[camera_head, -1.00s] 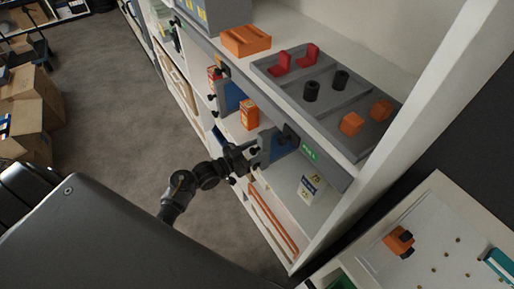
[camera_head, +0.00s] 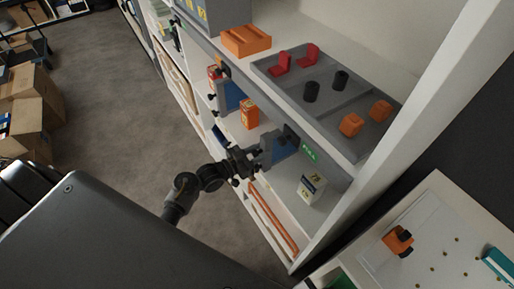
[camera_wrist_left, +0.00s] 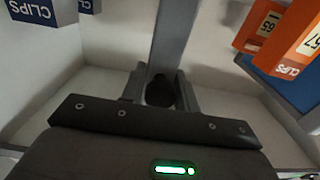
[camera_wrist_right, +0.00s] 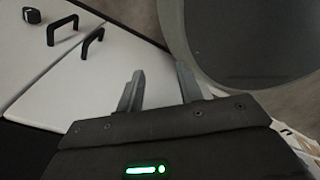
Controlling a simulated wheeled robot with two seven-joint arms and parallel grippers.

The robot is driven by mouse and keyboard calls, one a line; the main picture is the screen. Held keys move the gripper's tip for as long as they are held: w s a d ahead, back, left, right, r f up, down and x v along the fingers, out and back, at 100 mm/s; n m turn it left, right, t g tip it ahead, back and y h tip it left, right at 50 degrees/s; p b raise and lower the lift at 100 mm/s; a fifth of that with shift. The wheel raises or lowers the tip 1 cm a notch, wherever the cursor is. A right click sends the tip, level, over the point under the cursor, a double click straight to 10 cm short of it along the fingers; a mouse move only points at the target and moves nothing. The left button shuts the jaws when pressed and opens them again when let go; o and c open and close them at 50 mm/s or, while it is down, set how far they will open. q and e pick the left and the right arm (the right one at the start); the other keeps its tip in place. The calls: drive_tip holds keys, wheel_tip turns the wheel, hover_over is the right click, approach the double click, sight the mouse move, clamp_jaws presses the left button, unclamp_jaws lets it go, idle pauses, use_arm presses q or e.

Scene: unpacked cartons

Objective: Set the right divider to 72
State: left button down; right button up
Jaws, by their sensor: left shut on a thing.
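The right divider (camera_head: 281,146) is an upright blue-grey panel on the lower shelf, with dark knobs at its front. My left gripper (camera_head: 256,160) is at its front edge in the head view. In the left wrist view my left gripper (camera_wrist_left: 160,98) is shut on a dark round knob (camera_wrist_left: 160,91) below the divider's grey edge (camera_wrist_left: 176,35). The number under the divider cannot be read. My right gripper (camera_wrist_right: 158,88) shows in the right wrist view with fingers apart and nothing between them.
Another blue divider (camera_head: 232,95) stands to the left, with an orange clips box (camera_head: 249,114) between. A white box (camera_head: 312,187) stands right of the right divider. A grey tray (camera_head: 330,96) with small parts lies on the shelf above. White drawers (camera_wrist_right: 90,75) show in the right wrist view.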

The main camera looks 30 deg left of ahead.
use_arm(q)
drive_tip(key=s+d+p, duration=0.1)
drive_tip(key=s+d, duration=0.2)
drive_tip(key=d, duration=0.3)
drive_tip(key=shift+s, duration=0.25)
drive_tip(key=shift+f, duration=0.1)
drive_tip(key=c, duration=1.1)
unclamp_jaws()
drive_tip(key=shift+s+d, duration=0.1)
drive_tip(key=shift+d, duration=0.05)
drive_tip(key=shift+c, duration=0.2)
